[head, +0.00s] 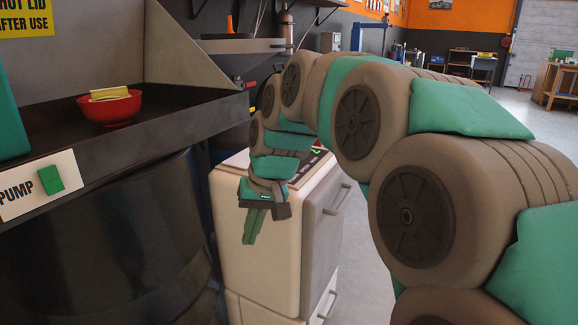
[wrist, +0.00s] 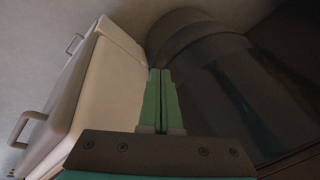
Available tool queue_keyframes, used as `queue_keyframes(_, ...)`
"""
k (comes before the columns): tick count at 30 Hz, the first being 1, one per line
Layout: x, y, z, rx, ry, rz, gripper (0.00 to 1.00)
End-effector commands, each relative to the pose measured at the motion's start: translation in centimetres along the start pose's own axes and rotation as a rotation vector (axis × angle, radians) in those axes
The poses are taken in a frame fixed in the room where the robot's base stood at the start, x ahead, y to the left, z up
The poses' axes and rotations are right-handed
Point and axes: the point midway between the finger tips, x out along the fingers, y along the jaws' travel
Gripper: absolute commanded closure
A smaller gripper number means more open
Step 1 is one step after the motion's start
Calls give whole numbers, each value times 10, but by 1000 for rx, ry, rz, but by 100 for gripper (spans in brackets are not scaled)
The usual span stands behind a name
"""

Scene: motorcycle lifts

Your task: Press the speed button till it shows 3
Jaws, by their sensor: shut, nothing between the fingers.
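I cannot make out a speed button or a number display in either view. My gripper (head: 251,238) points down in front of the white cabinet (head: 262,262) in the head view. Its green fingers are shut together with nothing between them, and they also show in the wrist view (wrist: 160,75). There the white cabinet (wrist: 98,85) is on the left and a dark drum (wrist: 215,85) on the right. A dark panel (head: 306,168) on the cabinet's top is partly hidden by my arm.
The dark drum (head: 130,250) stands below. Open floor lies right of the cabinet.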

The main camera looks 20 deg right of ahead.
Motion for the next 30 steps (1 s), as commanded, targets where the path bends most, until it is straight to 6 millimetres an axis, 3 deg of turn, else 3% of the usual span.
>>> queue_keyframes(3,-14,4,-50,41,67,-40,100)
queue_keyframes(8,-36,16,-112,96,162,-86,100)
queue_keyframes(18,-82,70,-225,222,360,-157,100)
queue_keyframes(24,-106,108,-268,282,460,-174,100)
queue_keyframes(30,-119,128,-286,310,513,-180,100)
